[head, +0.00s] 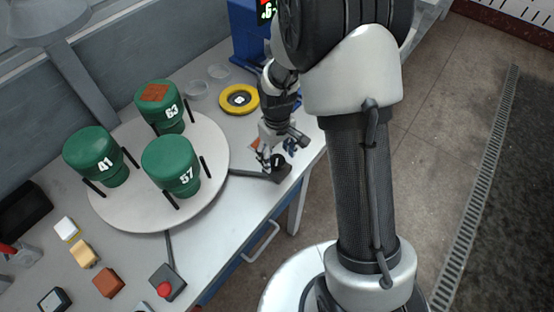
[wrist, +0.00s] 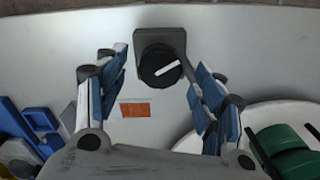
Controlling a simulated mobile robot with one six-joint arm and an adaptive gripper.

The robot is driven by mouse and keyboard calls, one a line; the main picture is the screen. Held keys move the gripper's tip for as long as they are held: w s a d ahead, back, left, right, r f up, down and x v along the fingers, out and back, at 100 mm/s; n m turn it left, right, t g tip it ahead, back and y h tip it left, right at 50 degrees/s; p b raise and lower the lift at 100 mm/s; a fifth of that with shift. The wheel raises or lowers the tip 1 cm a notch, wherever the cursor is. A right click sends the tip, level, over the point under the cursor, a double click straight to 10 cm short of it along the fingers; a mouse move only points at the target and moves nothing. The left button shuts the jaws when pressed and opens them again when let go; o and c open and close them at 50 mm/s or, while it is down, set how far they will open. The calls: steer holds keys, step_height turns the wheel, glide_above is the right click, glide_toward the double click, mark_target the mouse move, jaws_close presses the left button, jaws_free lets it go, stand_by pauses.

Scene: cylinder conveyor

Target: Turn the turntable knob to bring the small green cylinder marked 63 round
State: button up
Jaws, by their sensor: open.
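The round pale turntable (head: 135,207) bears three green cylinders. The one marked 63 (head: 167,116), with an orange-brown patch on top, stands at the far side. The one marked 57 (head: 172,168) is at the near right and the one marked 41 (head: 95,158) at the left. The black turntable knob, with a white line, shows in the wrist view (wrist: 162,66) on a dark base (head: 272,172) right of the turntable. My gripper (wrist: 157,82) is open, its blue-padded fingers on either side of the knob in the picture. I cannot tell whether they touch it.
A yellow ring (head: 239,99) and clear dishes (head: 196,91) lie behind the gripper. A grey lamp (head: 68,70) stands at the back left. Small blocks (head: 108,283) and a red button box (head: 167,284) lie at the table's front. A blue device (head: 248,45) stands at the back.

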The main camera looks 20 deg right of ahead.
steer(key=shift+f, duration=0.9)
steer(key=shift+c, duration=0.3)
steer(key=c, duration=1)
